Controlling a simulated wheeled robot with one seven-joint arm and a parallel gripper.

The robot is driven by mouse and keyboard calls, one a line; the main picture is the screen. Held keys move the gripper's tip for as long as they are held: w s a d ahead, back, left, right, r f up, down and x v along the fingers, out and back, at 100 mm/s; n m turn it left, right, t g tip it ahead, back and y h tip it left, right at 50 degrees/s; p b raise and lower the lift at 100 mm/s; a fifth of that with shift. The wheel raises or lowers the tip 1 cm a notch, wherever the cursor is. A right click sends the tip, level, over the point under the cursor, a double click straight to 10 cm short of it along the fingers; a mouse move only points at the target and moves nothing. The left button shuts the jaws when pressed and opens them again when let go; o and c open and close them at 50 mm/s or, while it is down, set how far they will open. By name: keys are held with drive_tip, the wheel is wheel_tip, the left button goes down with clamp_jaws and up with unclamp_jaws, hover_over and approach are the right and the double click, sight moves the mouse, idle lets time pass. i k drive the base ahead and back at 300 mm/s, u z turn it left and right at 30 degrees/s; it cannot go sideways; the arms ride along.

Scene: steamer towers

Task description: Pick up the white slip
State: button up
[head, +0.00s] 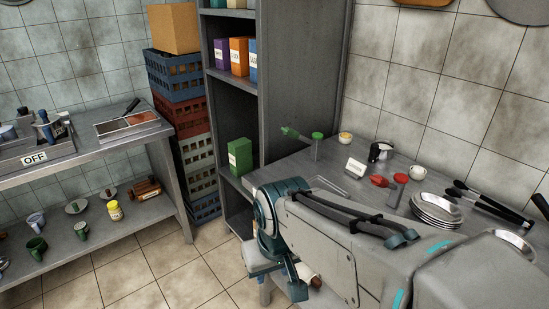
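A small white block-like card (356,167) with faint dark marks stands on the grey counter at the right, near the middle of the head view. It is the nearest match to a white slip there, though I cannot tell for sure that it is the slip. My arm crosses the lower right in front of the counter, bent at a teal joint left of and below the card. My gripper cannot be made out; the end of the arm is hidden or out of frame. Nothing touches the card.
A tall shelf (237,104), stacked crates (181,78) and another table (88,151) stand left. Tiled floor between is clear.

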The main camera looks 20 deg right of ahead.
sight(356, 169)
drive_tip(key=u, duration=0.9)
drive_tip(key=i, duration=1.75)
drive_tip(key=z, duration=3.8)
drive_tip(key=i, duration=0.5)
drive_tip(key=z, duration=0.1)
